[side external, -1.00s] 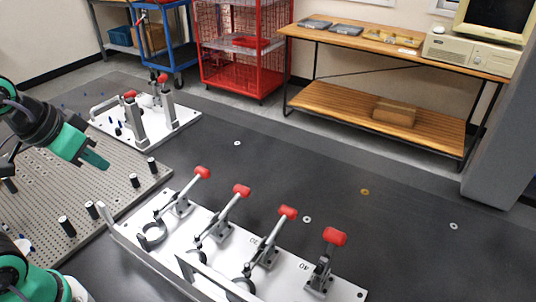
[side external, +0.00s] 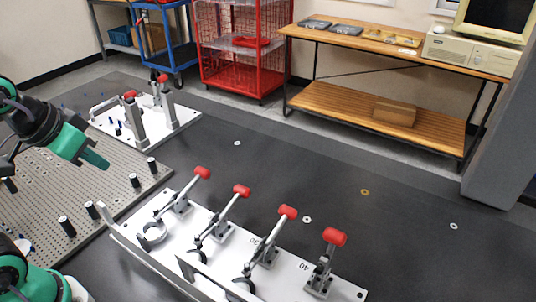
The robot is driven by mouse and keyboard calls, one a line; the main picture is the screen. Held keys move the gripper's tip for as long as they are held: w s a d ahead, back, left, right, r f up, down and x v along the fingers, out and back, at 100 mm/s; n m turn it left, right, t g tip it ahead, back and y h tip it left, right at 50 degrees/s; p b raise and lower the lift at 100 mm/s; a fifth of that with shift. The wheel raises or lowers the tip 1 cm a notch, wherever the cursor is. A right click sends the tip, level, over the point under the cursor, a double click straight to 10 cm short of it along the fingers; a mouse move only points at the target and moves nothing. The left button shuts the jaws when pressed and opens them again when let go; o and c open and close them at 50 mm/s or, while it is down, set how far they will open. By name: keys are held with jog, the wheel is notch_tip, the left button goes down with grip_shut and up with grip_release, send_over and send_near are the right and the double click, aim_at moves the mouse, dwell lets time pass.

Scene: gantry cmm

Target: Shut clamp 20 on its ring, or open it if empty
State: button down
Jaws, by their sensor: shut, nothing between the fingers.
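My gripper (side external: 97,158) is shut and empty, held above the perforated plate at the left, well apart from the clamps. A white plate (side external: 340,289) in front carries a row of red-handled toggle clamps. The rightmost clamp (side external: 322,273) is marked 40, and the one to its left (side external: 264,252) seems marked 30. The second clamp from the left (side external: 220,232) is probably clamp 20; its label cannot be read.
The leftmost clamp (side external: 180,206) stands by a grey ring (side external: 153,233). A raised rail (side external: 140,252) runs along the plate's front. The perforated plate (side external: 60,187) bears short posts. Another fixture (side external: 148,115) with red-tipped clamps stands behind. The dark surface right of the row is mostly clear.

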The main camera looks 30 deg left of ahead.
jog(key=c, duration=1.3)
grip_release()
jog(key=shift+w+r, duration=0.1)
jog(key=shift+w, duration=0.05)
jog(key=shift+c, duration=0.2)
jog(key=o, duration=0.4)
jog(key=shift+w+d, duration=0.1)
jog(key=shift+w, duration=0.1)
jog(key=shift+o, duration=0.3)
jog(key=shift+w+d+r, duration=0.1)
jog(key=shift+w+r, duration=0.05)
jog(key=shift+w, duration=0.2)
jog(key=w+d+f+g, duration=0.1)
jog(key=w+d+g, duration=0.35)
jog(key=w, duration=0.85)
jog(key=shift+g, duration=0.45)
jog(key=w+d+f, duration=0.9)
jog(key=shift+d+f, duration=0.1)
jog(key=shift+w+d+f, duration=0.2)
jog(key=shift+w+f, duration=0.05)
jog(key=shift+f, duration=0.05)
jog(key=shift+f, duration=0.15)
